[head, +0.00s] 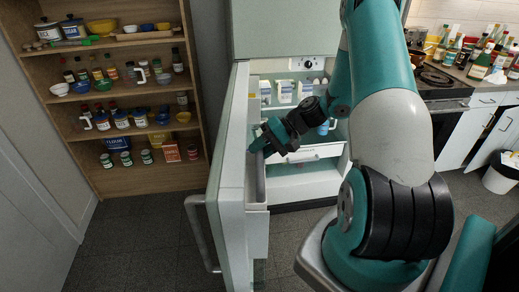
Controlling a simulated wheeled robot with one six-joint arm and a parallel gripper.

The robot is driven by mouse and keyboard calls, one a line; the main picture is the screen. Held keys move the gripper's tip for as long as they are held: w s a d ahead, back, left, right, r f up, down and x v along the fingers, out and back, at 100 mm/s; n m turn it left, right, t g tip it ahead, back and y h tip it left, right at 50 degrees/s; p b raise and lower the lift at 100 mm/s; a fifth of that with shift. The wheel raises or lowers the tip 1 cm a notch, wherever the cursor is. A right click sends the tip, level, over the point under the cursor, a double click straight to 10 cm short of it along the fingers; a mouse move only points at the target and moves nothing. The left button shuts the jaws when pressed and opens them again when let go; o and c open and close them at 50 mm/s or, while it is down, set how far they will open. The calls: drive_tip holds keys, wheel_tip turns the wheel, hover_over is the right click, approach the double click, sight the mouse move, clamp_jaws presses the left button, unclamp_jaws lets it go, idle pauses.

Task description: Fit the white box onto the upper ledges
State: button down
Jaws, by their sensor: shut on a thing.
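The open fridge door (232,165) stands edge-on at the centre, its inner side facing right. A pale, narrow box (260,180) shows against this inner side; I take it for the white box. My gripper (262,139) reaches down and left to the door's inner side and is shut at the top of this box. The contact is small and partly hidden by the fingers. The upper ledges cannot be made out clearly. A lower white part of the door (257,232) shows below the box.
The fridge interior holds several cartons (285,91) on a shelf and a white drawer (316,153) lower down. The door's handle (203,235) sticks out left. A full wooden shelf unit (150,180) stands at left, a stove (440,85) at right. Dark floor (130,245) is clear at front left.

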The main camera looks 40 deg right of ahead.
drive_tip(key=shift+f, duration=0.25)
drive_tip(key=c, duration=0.9)
unclamp_jaws()
drive_tip(key=shift+d, duration=0.1)
drive_tip(key=b+v, duration=0.2)
drive_tip(key=v, duration=1.5)
drive_tip(key=shift+s+r+b, duration=0.1)
drive_tip(key=shift+s+b, duration=0.05)
drive_tip(key=shift+b, duration=0.25)
